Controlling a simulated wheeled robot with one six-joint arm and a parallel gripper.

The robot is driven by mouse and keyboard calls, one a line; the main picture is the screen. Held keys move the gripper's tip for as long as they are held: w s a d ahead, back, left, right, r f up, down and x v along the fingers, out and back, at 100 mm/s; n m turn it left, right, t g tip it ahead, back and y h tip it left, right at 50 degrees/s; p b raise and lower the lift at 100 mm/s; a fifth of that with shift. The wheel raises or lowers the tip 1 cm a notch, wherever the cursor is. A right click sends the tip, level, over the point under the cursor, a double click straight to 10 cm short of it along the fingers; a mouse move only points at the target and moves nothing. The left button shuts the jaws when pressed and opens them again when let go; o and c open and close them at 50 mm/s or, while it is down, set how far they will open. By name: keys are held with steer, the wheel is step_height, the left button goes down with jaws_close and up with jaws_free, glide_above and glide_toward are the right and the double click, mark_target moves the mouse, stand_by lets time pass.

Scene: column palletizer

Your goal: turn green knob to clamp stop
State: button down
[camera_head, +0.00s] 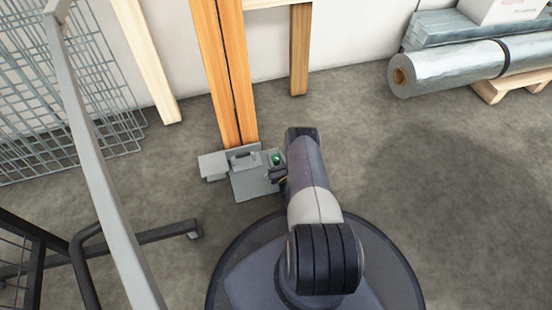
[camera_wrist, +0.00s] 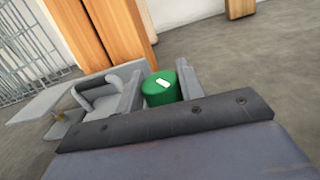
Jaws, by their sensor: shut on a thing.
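The green knob (camera_wrist: 160,91) has a white mark on its top and sits between the two fingers of my gripper (camera_wrist: 160,88) in the wrist view. My gripper is shut on it. In the head view the knob (camera_head: 276,159) shows as a small green spot on the grey clamp fixture (camera_head: 246,185), at the foot of the wooden posts. My gripper (camera_head: 279,168) reaches it from the right. The fixture also shows in the wrist view (camera_wrist: 123,71), with a grey handle (camera_wrist: 97,92) left of the knob. The knob's lower part is hidden by my gripper.
Wooden posts (camera_head: 227,75) rise behind the fixture. Wire mesh panels (camera_head: 75,95) lean on the wall at left, near a grey metal frame (camera_head: 105,200). A foil-wrapped roll (camera_head: 455,70) lies on a pallet (camera_head: 512,86) at the far right. The floor at right is clear.

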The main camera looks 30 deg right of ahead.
stand_by(0.4)
steer(key=c, duration=1)
jaws_free()
steer(key=shift+o, duration=0.2)
step_height(320, 180, up, 10)
steer(key=p, duration=0.5)
